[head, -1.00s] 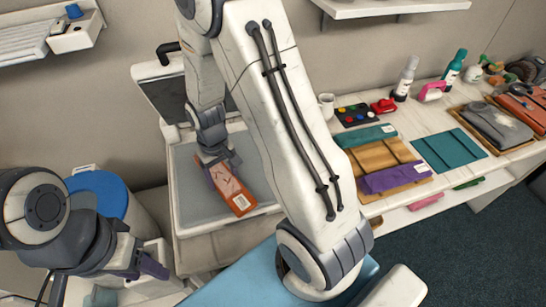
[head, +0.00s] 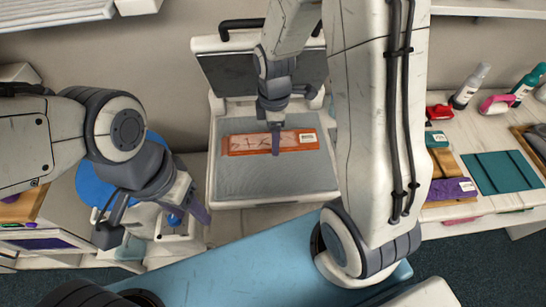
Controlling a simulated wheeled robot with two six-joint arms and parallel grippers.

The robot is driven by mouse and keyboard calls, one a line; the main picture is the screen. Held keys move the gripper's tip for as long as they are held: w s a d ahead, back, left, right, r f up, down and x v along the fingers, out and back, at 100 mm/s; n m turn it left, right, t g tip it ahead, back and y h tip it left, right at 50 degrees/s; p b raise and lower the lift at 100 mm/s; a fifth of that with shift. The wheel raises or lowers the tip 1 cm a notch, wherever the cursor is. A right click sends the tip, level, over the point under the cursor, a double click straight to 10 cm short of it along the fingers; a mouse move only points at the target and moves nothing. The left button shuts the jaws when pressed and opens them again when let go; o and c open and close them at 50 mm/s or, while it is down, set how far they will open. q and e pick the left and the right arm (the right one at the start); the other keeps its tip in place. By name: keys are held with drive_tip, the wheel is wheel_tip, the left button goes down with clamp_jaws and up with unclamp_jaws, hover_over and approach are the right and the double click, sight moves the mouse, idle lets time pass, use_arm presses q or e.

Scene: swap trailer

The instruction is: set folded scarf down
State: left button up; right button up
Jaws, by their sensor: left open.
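The folded scarf (head: 240,143) is a flat orange bundle with patterned markings and a white label at its right end. It lies level across the grey platform (head: 232,180), its long side along the platform's front edge; I cannot tell whether it touches the surface. My right gripper (head: 276,142) comes down over its middle, with one finger showing in front of it and the other hidden. It appears shut on the scarf.
A dark upright panel (head: 225,74) stands behind the platform. A blue round lid (head: 90,185) is at the left, partly behind my left arm. The right shelf holds a teal folded cloth (head: 500,172), a purple one (head: 452,190), a red object (head: 440,111) and bottles (head: 470,86).

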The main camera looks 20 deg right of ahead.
sight(274, 162)
wheel_tip(274, 162, down, 8)
drive_tip(key=shift+f+p, duration=0.1)
drive_tip(key=shift+p, duration=0.35)
drive_tip(key=shift+f, duration=0.1)
drive_tip(key=shift+f, duration=0.2)
drive_tip(key=o, duration=1.4)
drive_tip(key=shift+r, duration=0.1)
